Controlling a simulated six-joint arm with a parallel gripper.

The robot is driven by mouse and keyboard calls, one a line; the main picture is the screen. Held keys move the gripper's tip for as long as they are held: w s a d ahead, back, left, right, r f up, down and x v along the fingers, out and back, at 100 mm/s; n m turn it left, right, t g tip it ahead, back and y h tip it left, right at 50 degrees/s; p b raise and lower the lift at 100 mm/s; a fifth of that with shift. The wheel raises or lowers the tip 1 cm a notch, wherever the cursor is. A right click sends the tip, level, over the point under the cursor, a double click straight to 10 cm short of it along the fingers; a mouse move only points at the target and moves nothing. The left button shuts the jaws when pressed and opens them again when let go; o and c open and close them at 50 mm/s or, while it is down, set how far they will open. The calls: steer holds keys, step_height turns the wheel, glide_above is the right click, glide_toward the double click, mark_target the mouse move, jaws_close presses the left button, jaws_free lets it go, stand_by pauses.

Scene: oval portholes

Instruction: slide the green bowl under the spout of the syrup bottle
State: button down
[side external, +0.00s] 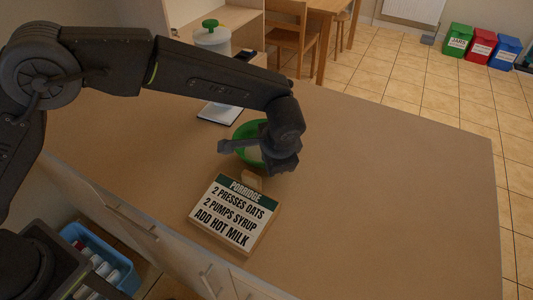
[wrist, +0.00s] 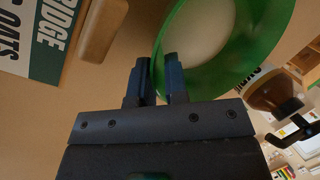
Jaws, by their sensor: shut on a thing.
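The green bowl (side external: 243,132) stands on the counter in the side view, partly covered by my wrist and gripper. In the wrist view the bowl (wrist: 224,75) shows a green wall around a pale inside. My gripper (wrist: 157,68) is shut on the bowl's near rim, with one finger on each side of the wall. A bottle with brown contents, a label and a black pump top (wrist: 276,92), probably the syrup bottle, is to the right of the bowl in the wrist view. In the side view my arm hides it.
A recipe sign (side external: 234,214) stands close in front of the bowl. A clear dispenser with a green lid (side external: 211,36) is behind my arm, and a white plate-like base (side external: 220,113) lies behind the bowl. The counter (side external: 400,180) is clear to the right.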

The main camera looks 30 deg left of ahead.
steer(key=shift+s+d+f, duration=0.1)
steer(key=c, duration=1.1)
jaws_free()
steer(key=shift+o, duration=0.2)
steer(key=v, duration=1.4)
